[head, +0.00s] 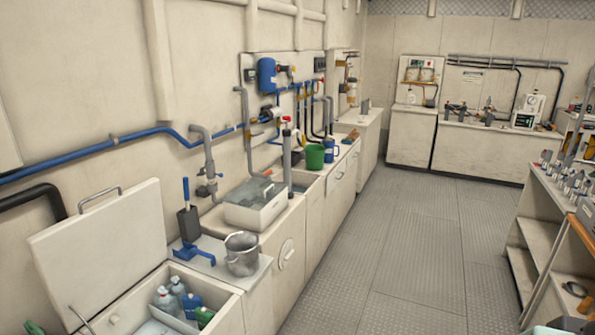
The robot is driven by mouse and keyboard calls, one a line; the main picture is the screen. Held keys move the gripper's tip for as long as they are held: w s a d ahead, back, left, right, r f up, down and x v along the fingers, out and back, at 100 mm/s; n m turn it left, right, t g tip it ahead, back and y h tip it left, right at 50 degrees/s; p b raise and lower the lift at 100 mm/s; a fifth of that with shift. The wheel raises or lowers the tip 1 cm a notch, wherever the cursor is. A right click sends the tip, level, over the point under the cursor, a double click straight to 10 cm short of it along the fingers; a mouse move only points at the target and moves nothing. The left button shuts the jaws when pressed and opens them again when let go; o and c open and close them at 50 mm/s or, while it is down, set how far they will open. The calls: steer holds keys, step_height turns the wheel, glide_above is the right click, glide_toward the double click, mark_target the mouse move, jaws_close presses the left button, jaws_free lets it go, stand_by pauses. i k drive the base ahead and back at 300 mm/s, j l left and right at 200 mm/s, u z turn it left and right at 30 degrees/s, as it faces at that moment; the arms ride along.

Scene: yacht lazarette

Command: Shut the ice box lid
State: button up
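The ice box lid (105,245) is a cream panel standing open at the lower left of the head view, leaning back near the wall. A grey bar handle (99,199) is on its upper edge. The ice box (229,316) below it is open at the top, and its near part is cut off by the frame. Several bottles, white-grey, blue and green (204,316), stand inside it. A thin grey rod (82,320) shows at the box's left side; I cannot tell what it joins. My gripper is not in view.
A metal bucket (242,254) and a blue bracket (193,253) are on the counter right of the box. Shelves (545,215) line the right. The grey floor (390,260) between is clear.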

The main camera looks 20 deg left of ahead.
mark_target(86, 260)
steer(key=i+l+u, duration=0.1)
steer(key=i, duration=0.4)
steer(key=i+l+u, duration=0.15)
steer(key=i, duration=0.35)
steer(key=i+u, duration=0.2)
steer(key=u, duration=0.15)
steer(key=i+u, duration=0.2)
steer(key=u, duration=0.15)
steer(key=i+l+u, duration=0.15)
steer(key=u, duration=0.2)
steer(key=i+j+u, duration=0.1)
steer(key=u, duration=0.25)
steer(key=i+u, duration=0.5)
steer(key=u, duration=0.2)
